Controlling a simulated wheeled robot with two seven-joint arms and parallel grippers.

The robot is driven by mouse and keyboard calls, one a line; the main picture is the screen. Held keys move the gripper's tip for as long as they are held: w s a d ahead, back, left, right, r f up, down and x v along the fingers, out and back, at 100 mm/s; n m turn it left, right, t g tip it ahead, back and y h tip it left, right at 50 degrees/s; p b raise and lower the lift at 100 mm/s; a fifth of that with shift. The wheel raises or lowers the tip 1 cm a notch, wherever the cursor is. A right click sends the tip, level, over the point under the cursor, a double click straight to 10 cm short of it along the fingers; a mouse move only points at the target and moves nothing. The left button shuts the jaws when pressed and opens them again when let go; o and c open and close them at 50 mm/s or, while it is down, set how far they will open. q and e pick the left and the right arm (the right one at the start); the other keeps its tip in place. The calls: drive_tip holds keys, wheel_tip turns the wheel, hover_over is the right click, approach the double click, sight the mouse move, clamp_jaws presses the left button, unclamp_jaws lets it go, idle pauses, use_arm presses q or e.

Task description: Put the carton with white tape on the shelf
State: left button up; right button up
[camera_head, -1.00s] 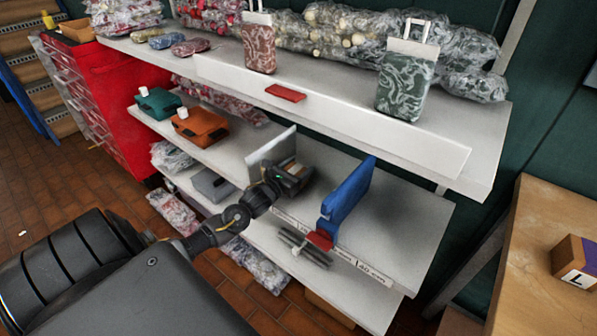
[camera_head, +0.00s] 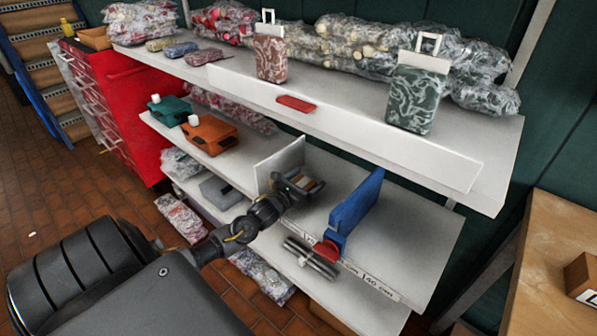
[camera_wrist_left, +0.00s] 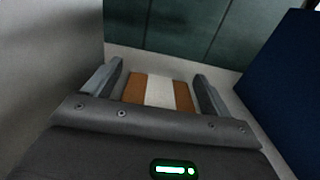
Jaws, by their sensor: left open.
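The carton with white tape (camera_wrist_left: 158,92) is brown with a white band across its middle. In the left wrist view it sits on the shelf board, between the two fingers of my left gripper (camera_wrist_left: 160,88). The fingers are open, with a gap on each side of the carton. In the head view my left gripper (camera_head: 303,185) reaches into the middle shelf (camera_head: 405,240), between a white divider (camera_head: 278,163) and a blue divider (camera_head: 356,212). There the carton is mostly hidden by the gripper. My right gripper is not in view.
Teal (camera_head: 170,109) and orange (camera_head: 209,134) cases stand left of the white divider. A wooden table (camera_head: 555,240) at the right holds another carton (camera_head: 583,277), cut by the frame edge.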

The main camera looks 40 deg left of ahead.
use_arm(q)
drive_tip(key=s, duration=1)
drive_tip(key=shift+s+d, duration=0.15)
drive_tip(key=shift+s, duration=0.85)
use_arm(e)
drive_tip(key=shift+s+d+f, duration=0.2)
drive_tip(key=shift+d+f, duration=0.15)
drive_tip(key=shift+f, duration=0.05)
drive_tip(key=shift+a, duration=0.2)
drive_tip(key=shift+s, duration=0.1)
